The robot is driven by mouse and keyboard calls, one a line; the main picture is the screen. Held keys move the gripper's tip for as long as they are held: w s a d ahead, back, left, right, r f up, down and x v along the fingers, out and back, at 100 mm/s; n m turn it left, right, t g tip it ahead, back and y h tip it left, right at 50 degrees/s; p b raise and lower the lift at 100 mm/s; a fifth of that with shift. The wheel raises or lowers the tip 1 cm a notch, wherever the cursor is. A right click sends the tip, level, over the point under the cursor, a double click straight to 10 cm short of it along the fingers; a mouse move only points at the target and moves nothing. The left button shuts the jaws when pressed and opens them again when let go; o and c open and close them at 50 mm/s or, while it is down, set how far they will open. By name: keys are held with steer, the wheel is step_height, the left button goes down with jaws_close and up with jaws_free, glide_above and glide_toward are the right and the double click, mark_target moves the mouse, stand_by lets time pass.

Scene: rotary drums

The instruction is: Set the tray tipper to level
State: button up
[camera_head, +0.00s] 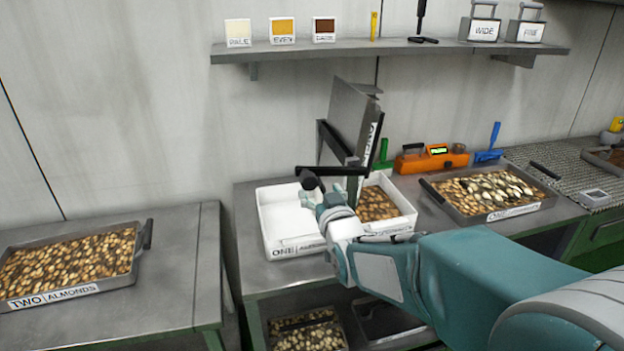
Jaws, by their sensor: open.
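The tray tipper (352,118) stands at the back of the middle bench, its grey tray tilted up steeply, nearly on edge, with a label partly visible on its side. A dark bar with a round black end (309,179) sticks out to the left from the tipper's lower part. My gripper (310,190) is open at that black end, over the white bin. Whether the fingers touch the bar or surround it cannot be told. The white bin (278,232), labelled ONE, stands below the tipper with almonds in its right part. My wrist hides part of the bin.
An almond tray (70,292) labelled TWO lies on the left bench. Another almond tray (500,213), an orange device (430,160) and a blue scoop (490,146) are to the right. A shelf (400,47) with sample cards hangs above. A gap separates the left and middle benches.

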mark_target(310, 185)
steer(key=w+a, duration=0.2)
steer(key=w, duration=0.1)
steer(key=w+a, duration=0.1)
steer(key=w, duration=0.1)
steer(key=shift+a+f, duration=0.1)
steer(key=shift+a, duration=0.15)
steer(key=shift+w+d, duration=0.1)
steer(key=shift+d, duration=0.45)
steer(key=c, duration=0.9)
steer(key=shift+a, duration=0.15)
jaws_close()
steer(key=shift+a, duration=0.1)
